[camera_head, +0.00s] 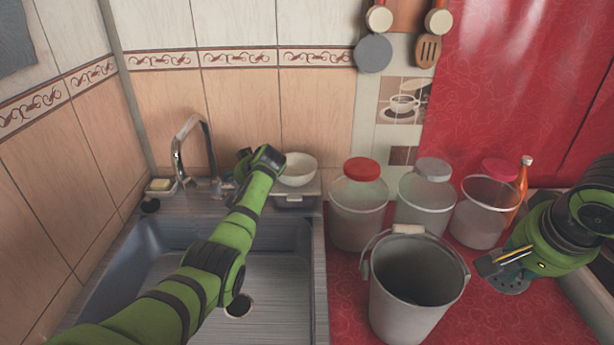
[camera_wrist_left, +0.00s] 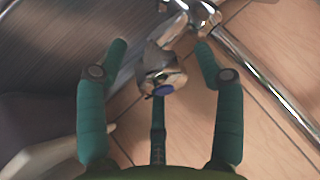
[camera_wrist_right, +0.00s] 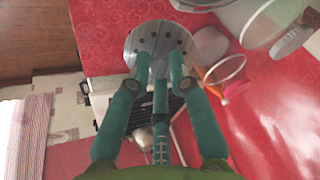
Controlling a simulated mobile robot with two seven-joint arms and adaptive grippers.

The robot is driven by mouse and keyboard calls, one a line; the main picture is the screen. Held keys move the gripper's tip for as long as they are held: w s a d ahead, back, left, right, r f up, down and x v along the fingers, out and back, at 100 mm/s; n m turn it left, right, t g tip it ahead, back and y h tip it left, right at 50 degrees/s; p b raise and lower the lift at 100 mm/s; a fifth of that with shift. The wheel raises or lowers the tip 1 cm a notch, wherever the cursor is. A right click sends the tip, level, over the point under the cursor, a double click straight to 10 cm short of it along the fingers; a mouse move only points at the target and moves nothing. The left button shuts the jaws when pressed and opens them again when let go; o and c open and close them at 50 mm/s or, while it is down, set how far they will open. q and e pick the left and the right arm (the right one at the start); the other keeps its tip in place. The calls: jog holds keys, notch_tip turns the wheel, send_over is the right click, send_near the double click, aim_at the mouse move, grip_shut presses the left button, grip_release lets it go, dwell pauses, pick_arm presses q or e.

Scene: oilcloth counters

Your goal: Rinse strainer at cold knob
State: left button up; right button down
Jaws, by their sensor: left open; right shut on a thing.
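The cold knob (camera_wrist_left: 160,82) is a chrome tap knob with a blue dot, in the left wrist view. My left gripper (camera_wrist_left: 161,50) is open, with its fingers on either side of the knob. In the head view my left gripper (camera_head: 243,163) is at the tap's right side and hides the knob. The chrome tap (camera_head: 177,155) stands behind the sink (camera_head: 285,275). The strainer (camera_wrist_right: 150,35) is a round, perforated metal disc. My right gripper (camera_wrist_right: 160,62) is shut on it. In the head view the strainer (camera_head: 514,287) is at the right, partly hidden by the gripper.
A grey bucket (camera_head: 395,325) and several lidded jars (camera_head: 358,215) stand on the red counter between strainer and sink. An orange bottle (camera_head: 521,185) is behind the right gripper. A white bowl (camera_head: 298,170) is close to my left gripper. A soap dish (camera_head: 160,187) sits left of the tap.

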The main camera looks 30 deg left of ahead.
pick_arm(q)
jog(key=c, duration=1.1)
jog(key=m+p, duration=0.1)
jog(key=p, duration=0.1)
jog(key=m+p, duration=0.1)
jog(key=p, duration=0.2)
jog(key=shift+a+r+m+t+h, duration=0.1)
jog(key=shift+r+m+t+h, duration=0.2)
jog(key=shift+r+m+h, duration=0.1)
jog(key=shift+c, duration=0.2)
pick_arm(e)
notch_tip(320, 180, up, 5)
pick_arm(q)
jog(key=shift+f+m, duration=0.1)
jog(key=shift+m, duration=0.2)
pick_arm(e)
jog(key=shift+r, duration=0.2)
pick_arm(q)
jog(key=shift+f, duration=0.15)
jog(key=o, duration=1.1)
jog(key=shift+o, duration=0.2)
